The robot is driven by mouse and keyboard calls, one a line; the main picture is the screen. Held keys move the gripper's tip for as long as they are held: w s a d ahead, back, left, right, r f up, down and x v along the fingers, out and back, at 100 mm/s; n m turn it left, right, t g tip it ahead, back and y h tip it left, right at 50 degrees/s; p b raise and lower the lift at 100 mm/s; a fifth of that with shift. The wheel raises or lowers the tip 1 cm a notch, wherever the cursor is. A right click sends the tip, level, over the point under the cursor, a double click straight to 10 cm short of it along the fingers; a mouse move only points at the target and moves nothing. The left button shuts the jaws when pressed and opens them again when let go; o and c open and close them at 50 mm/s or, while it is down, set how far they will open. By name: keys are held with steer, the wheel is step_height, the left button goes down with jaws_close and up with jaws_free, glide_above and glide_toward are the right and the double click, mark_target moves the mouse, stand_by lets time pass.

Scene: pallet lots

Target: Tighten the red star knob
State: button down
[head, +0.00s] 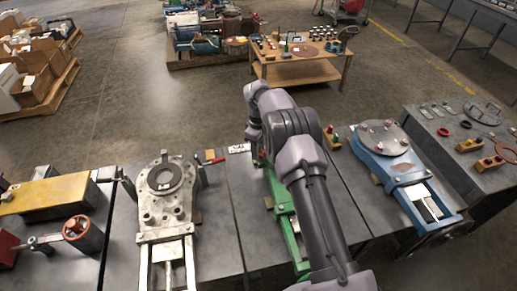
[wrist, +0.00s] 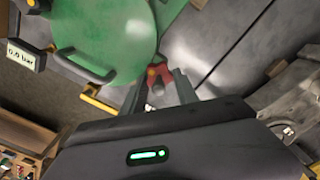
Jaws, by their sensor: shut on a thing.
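The red star knob (wrist: 163,72) shows in the wrist view, at the edge of a round green cover (wrist: 110,35). My gripper (wrist: 160,88) has its two grey fingers on either side of the knob and is shut on it. The fingers partly hide the knob. In the head view my arm covers the gripper and most of the green fixture (head: 286,222), so the knob cannot be made out there.
A grey metal fixture (head: 167,200) stands left of my arm and a blue one (head: 400,165) right. A wooden table (head: 300,72) with parts stands behind.

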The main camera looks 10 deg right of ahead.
steer(key=m, duration=0.3)
steer(key=shift+p, duration=0.4)
steer(key=m, duration=0.3)
steer(key=shift+w+d+m, duration=0.1)
steer(key=shift+d+m, duration=0.05)
steer(key=shift+m, duration=0.25)
steer(key=m, duration=0.3)
steer(key=shift+d+m, duration=0.1)
steer(key=shift+m, duration=1.8)
steer(key=shift+d+m, duration=0.1)
steer(key=shift+m, duration=0.2)
steer(key=c, duration=0.9)
jaws_free()
steer(key=shift+r, duration=0.1)
step_height(320, 180, up, 17)
steer(key=p, duration=0.6)
steer(key=shift+r, duration=0.1)
